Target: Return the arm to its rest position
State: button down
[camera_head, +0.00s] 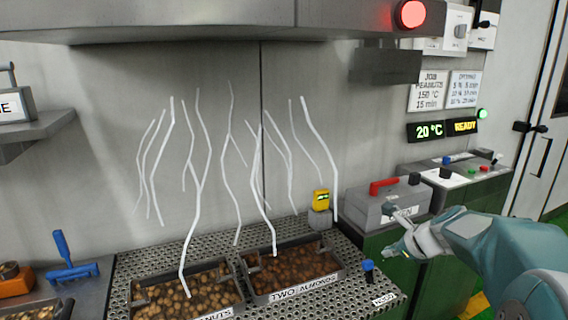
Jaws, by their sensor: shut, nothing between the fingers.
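My arm (510,250), teal and pale grey, reaches in from the lower right. My gripper (393,238) is at its left end, shut and empty. It shows in front of the grey box with a red handle (388,204) and above the green cabinet front, to the right of the perforated bench. I cannot tell the gap between my gripper and the box.
A perforated bench (352,278) bears a peanut tray (238,296) and a tray labelled "TWO ALMONDS" (340,270), with pale wavy streaks above. A yellow device (321,200) stands behind. A hood (150,20) with a red lamp (411,14) overhangs. The display (430,131) reads 20 °C.

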jog(key=s+a+r+n+g, duration=0.2)
jog(key=s+a+r+n, duration=0.2)
jog(key=s+a+n, duration=0.85)
jog(key=s+f+n+h, duration=0.3)
jog(key=s+n, duration=1.1)
jog(key=s, duration=0.2)
jog(key=shift+d, duration=0.2)
